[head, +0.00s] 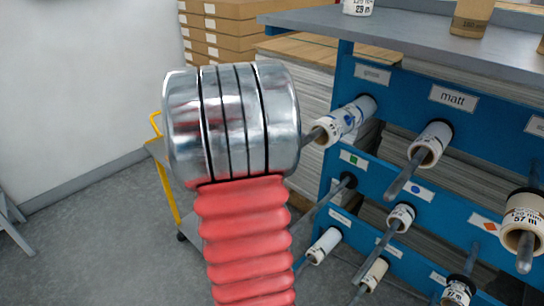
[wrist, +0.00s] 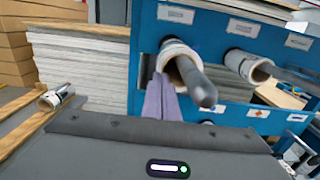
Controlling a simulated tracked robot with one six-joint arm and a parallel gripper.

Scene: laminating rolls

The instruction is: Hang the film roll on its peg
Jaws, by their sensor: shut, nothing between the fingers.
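A white film roll (head: 345,120) with blue print sits on the upper left peg (head: 313,135) of the blue rack, under the gloss label. It also shows in the wrist view (wrist: 180,58), with the peg poking out of its bore. My gripper (wrist: 163,100) is shut and empty, its purple-grey fingers just below and left of this roll; contact cannot be told. In the head view my arm's silver and red links hide the gripper. Another roll (wrist: 57,97) lies on a grey surface at left in the wrist view. I cannot tell which roll the task means.
The matt peg (head: 403,180) beside it holds a roll (head: 431,145). The peg under the green square label (head: 325,205) is bare. Lower pegs hold several rolls. A yellow-framed cart (head: 170,185) stands left of the rack. Cartons (head: 235,30) are stacked behind.

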